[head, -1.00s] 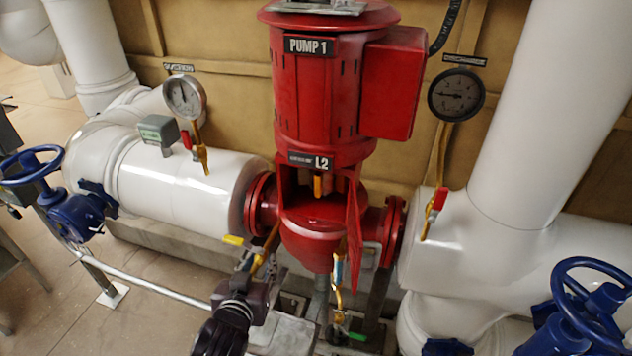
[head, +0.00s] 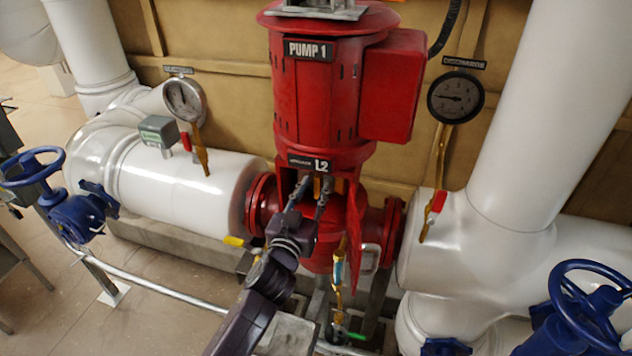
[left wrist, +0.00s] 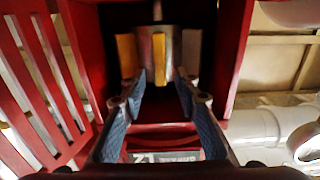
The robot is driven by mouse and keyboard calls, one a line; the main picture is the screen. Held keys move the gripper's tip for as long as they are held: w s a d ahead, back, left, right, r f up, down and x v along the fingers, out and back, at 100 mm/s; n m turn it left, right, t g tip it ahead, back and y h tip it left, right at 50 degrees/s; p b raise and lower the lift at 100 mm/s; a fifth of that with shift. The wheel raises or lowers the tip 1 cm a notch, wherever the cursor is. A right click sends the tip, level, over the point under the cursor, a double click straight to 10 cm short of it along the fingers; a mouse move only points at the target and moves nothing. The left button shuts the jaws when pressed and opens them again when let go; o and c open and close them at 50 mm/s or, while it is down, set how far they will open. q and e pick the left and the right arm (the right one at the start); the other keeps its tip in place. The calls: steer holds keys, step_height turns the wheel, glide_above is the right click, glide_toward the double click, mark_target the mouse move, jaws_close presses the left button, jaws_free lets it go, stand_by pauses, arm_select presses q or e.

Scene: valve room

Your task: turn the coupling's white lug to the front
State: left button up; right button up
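The coupling (left wrist: 175,45) is a grey cylinder inside the red pump's opening, below the L2 plate in the head view. In the left wrist view it carries an orange lug (left wrist: 127,55), a yellow lug (left wrist: 159,57) at the middle and a dull greyish-brown lug (left wrist: 192,52). No lug in view is clearly white. In the head view an orange-yellow lug (head: 317,187) shows between the fingers. My left gripper (head: 314,190) is open at the opening. In the left wrist view its fingers (left wrist: 160,82) stand apart on either side of the yellow lug, with nothing between them. My right gripper is out of view.
The red pump housing (head: 318,100) surrounds the opening, with red walls close on both sides of the gripper. White pipes (head: 185,185) flank the pump.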

arm_select(q)
steer(key=shift+x, duration=1.05)
steer(key=shift+c, duration=0.6)
jaws_close()
